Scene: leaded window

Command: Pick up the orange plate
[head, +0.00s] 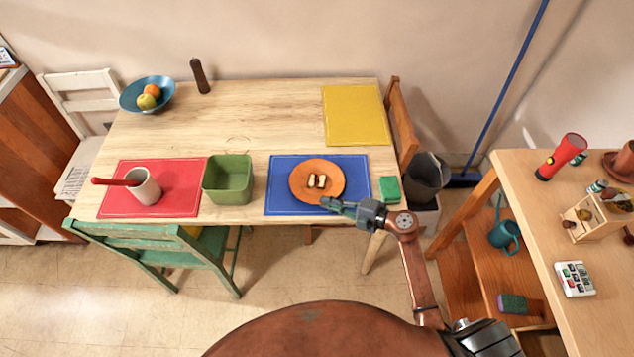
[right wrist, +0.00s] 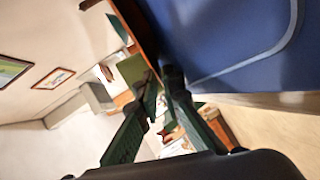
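The orange plate (head: 328,168) lies on the blue placemat (head: 278,205), with a few small pale and brown food pieces (head: 317,181) on it. My right gripper (head: 328,203) is at the plate's near rim, just above the mat's front edge. In the right wrist view, its two green-padded fingers (right wrist: 163,82) stand apart with a gap between them. A brown-orange strip, perhaps the plate edge-on, runs to the fingertips beside the blue mat (right wrist: 225,35). Whether the fingers touch the rim cannot be told. My left gripper is not in view.
A green bin (head: 227,185) stands left of the blue mat, and a green sponge (head: 390,189) lies right of it. A white cup (head: 146,188) stands on a red mat (head: 180,200). A yellow mat (head: 355,115) lies bare behind. A chair (head: 400,120) stands at the table's right end.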

